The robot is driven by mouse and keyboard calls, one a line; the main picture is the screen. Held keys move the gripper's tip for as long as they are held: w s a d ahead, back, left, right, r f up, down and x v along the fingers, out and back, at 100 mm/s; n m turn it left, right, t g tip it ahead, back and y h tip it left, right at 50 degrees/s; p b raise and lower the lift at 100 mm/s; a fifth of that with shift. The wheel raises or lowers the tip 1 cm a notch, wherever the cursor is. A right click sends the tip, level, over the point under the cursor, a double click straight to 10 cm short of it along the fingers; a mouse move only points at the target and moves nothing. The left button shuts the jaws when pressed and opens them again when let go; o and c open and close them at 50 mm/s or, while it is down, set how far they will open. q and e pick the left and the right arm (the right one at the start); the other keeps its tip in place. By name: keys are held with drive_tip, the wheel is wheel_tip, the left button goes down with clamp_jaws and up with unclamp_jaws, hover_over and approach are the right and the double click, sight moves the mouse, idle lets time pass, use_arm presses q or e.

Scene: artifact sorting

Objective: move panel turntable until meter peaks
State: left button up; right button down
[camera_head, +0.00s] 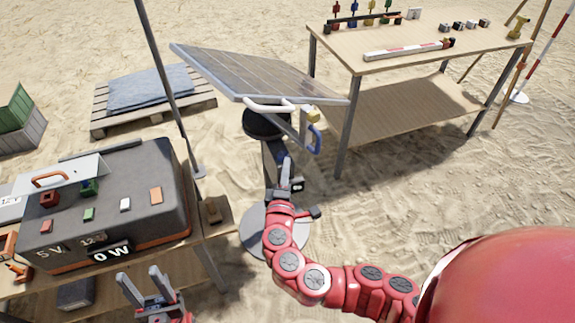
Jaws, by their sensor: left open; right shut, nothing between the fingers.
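The solar panel (255,72) is tilted on top of a dark round turntable head (262,124), on a post with a round grey base (254,236). A white handle (268,106) is at the panel's near edge, and a blue handle (316,139) hangs to its right. The meter (111,253) on the dark case reads 0 W. My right gripper (287,174) is shut and empty, below the handles and in front of the post; whether it touches the post cannot be told. My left gripper (141,277) is open and empty, in front of the meter case.
The dark case (140,180) with switches and coloured blocks stands on a wooden table at left. A thin pole (165,80) rises between it and the panel. A wooden workbench (480,40) stands at back right, a pallet (190,103) at back left. Sand lies open between.

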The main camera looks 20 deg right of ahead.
sight(304, 136)
drive_tip(key=w+d, duration=0.2)
drive_tip(key=w+d+p, duration=0.1)
drive_tip(key=w+d, duration=0.1)
drive_tip(key=w, duration=0.1)
drive_tip(key=w+d+p, duration=0.1)
drive_tip(key=w+d, duration=0.1)
drive_tip(key=w, duration=0.1)
drive_tip(key=shift+d, duration=0.2)
drive_tip(key=shift+w+d+f+b, duration=0.1)
drive_tip(key=shift+d+b, duration=0.05)
drive_tip(key=shift+d, duration=0.25)
drive_tip(key=shift+w+d+f+b, duration=0.1)
drive_tip(key=shift+d+b, duration=0.05)
drive_tip(key=shift+d, duration=0.2)
drive_tip(key=shift+w+d+r, duration=0.1)
drive_tip(key=shift+d+r, duration=0.05)
drive_tip(key=shift+d, duration=0.05)
drive_tip(key=shift+a, duration=0.1)
